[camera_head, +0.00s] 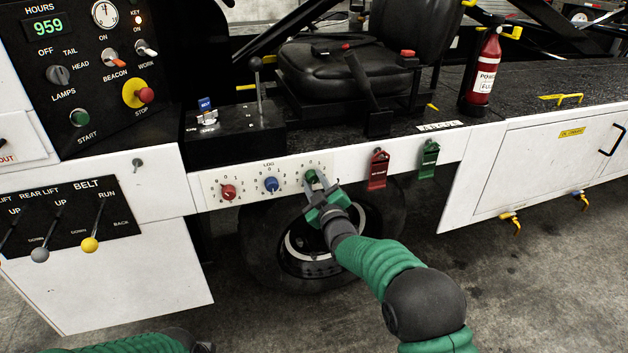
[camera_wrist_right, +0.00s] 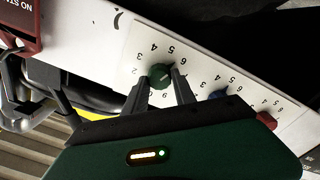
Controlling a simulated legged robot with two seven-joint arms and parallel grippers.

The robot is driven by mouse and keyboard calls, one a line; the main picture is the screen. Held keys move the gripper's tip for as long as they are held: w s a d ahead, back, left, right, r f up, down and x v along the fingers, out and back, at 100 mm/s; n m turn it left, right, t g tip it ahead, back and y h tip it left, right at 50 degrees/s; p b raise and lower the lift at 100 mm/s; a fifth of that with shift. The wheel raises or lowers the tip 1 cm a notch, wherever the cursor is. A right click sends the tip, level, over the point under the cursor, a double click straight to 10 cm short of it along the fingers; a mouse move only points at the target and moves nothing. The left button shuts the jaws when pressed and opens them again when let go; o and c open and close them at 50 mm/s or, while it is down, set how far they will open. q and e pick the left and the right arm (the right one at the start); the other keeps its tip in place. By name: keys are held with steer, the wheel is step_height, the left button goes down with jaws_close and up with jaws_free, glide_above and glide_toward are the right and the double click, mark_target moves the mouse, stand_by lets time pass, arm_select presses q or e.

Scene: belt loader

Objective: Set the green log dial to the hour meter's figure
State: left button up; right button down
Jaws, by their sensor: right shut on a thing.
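The hour meter (camera_head: 48,26) shows 959 in green digits at the upper left of the head view. The LOG panel (camera_head: 211,189) carries a red dial (camera_head: 228,192), a blue dial (camera_head: 271,184) and the green dial (camera_head: 311,176), each ringed by figures. My right gripper (camera_head: 316,188) is shut on the green dial. The right wrist view shows the green dial (camera_wrist_right: 160,76) between the two fingertips, with a pale mark on its face. I cannot tell exactly which figure that mark meets. Part of my left arm shows at the bottom left; its gripper is out of view.
Belt levers (camera_head: 90,244) are at lower left. A wheel (camera_head: 300,255) lies behind my right forearm.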

steer(key=m, duration=0.2)
steer(key=m+p, duration=0.1)
steer(key=shift+d+f+m, duration=0.15)
steer(key=shift+f+m, duration=0.25)
steer(key=m+p, duration=0.1)
steer(key=m, duration=0.2)
steer(key=shift+m, duration=0.3)
steer(key=m, duration=0.6)
steer(key=shift+g+p, duration=0.3)
steer(key=shift+p, duration=0.1)
steer(key=m, duration=0.5)
steer(key=shift+s+f+m, duration=0.1)
steer(key=shift+m, duration=2.4)
steer(key=c, duration=1)
jaws_free()
steer(key=shift+r, duration=0.2)
